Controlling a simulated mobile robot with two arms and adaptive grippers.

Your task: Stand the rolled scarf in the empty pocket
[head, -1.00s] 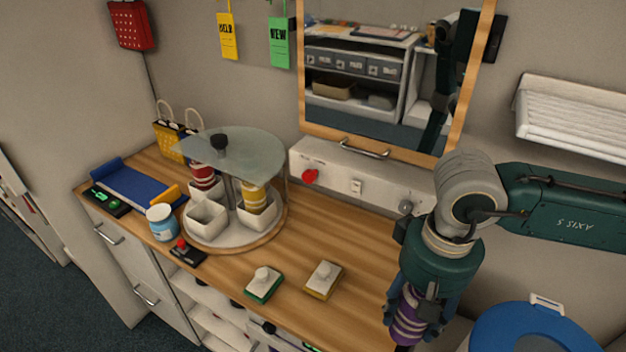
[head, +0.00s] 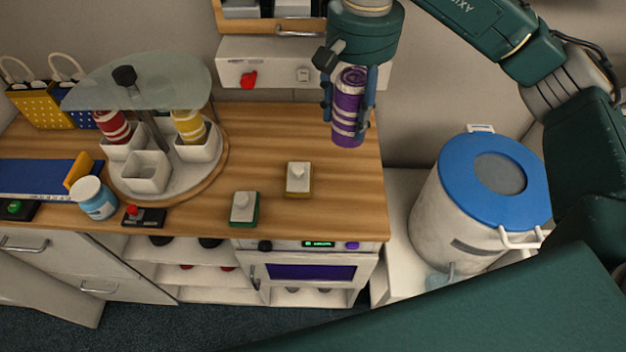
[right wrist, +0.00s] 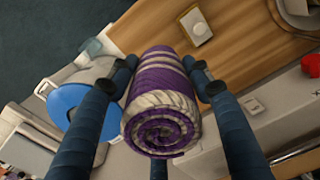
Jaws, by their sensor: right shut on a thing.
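The rolled scarf (head: 347,118), purple with pale stripes, hangs upright in my right gripper (head: 348,98), above the right end of the counter. In the right wrist view the scarf (right wrist: 162,105) sits between the dark fingers, its spiral end toward the camera. A round carousel stands left on the counter under a glass top. Its front white pocket (head: 146,183) looks empty. The back-left pocket (head: 121,149) holds a red roll (head: 113,126); the right pocket (head: 197,152) holds a yellow roll (head: 189,126). My left gripper is out of view.
The glass top (head: 150,78) overhangs the pockets. A blue-white jar (head: 94,199) and a red-button box (head: 143,217) stand in front of the carousel. Two switch blocks, green (head: 244,209) and yellow (head: 298,179), sit mid-counter. A blue-lidded bin (head: 478,205) stands right.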

